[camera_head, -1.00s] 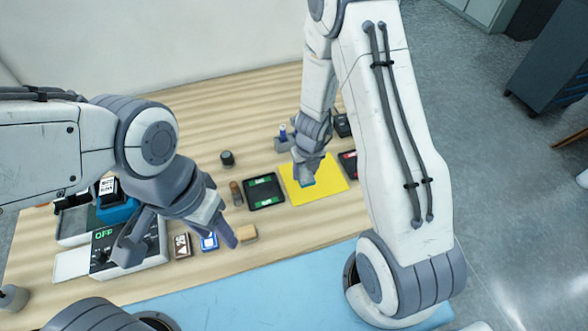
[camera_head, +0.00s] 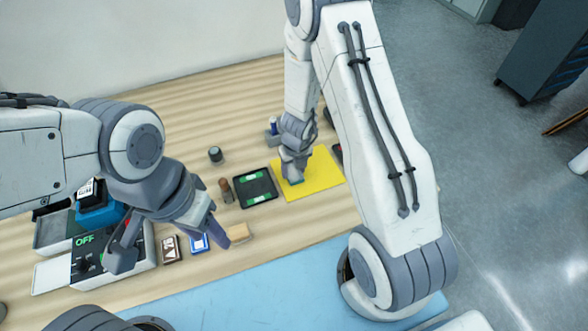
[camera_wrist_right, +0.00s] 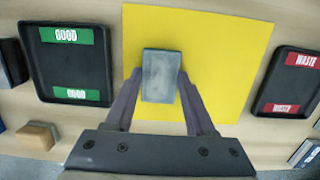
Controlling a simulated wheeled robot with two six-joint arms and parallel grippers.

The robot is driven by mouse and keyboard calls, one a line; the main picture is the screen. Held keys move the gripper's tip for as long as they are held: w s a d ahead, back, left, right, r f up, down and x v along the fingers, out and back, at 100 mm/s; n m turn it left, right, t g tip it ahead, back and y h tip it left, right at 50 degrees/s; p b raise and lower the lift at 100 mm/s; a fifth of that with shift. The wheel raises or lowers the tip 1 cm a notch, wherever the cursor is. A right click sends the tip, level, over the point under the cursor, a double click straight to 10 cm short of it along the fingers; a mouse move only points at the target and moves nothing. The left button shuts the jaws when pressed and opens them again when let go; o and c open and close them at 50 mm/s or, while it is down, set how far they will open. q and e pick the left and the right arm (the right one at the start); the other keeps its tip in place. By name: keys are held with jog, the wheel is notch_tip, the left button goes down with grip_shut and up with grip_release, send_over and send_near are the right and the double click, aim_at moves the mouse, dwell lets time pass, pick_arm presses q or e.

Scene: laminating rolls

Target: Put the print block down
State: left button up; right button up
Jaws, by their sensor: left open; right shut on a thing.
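The print block (camera_wrist_right: 160,76) is a small grey-blue rectangular block. In the right wrist view it sits between the fingers of my right gripper (camera_wrist_right: 160,88), which is shut on it. The yellow sheet (camera_wrist_right: 225,50) lies behind it. In the head view, my right gripper (camera_head: 294,178) is low over the left part of the yellow sheet (camera_head: 325,176), with the block's teal edge just visible under the fingers. I cannot tell whether the block touches the sheet. My left gripper (camera_head: 172,247) is open and empty, its fingers spread above the front left of the table.
A black GOOD tray (camera_head: 255,188) lies left of the sheet; a black WASTE tray (camera_wrist_right: 288,78) lies right of it. Small blocks, one brown (camera_head: 171,249), one blue (camera_head: 199,243) and one wooden (camera_head: 230,235), are near my left gripper. A machine marked OFF (camera_head: 90,250) stands left.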

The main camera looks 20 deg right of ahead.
aim_at(296, 177)
jog(key=o, duration=1.3)
jog(key=shift+f, duration=0.1)
jog(key=shift+o, duration=0.2)
notch_tip(296, 177, up, 12)
jog(key=s+p, duration=0.2)
jog(key=p, duration=0.8)
jog(key=s+a+r+n+y, duration=0.2)
jog(key=s+a+r+n, duration=0.2)
jog(key=a+r+n, duration=0.5)
jog(key=s+a+r+n+y, duration=0.1)
jog(key=s+a+r+n, duration=0.35)
jog(key=n, duration=0.75)
jog(key=s+r+n+g+h, duration=0.1)
jog(key=s+r+n, duration=0.3)
jog(key=n, duration=0.7)
jog(key=s+r+n+h, duration=0.1)
jog(key=s+r+n, duration=0.4)
jog(key=s+n, duration=0.4)
jog(key=shift+r+n+g, duration=0.25)
jog(key=shift+n+g, duration=0.15)
jog(key=shift+n, duration=0.6)
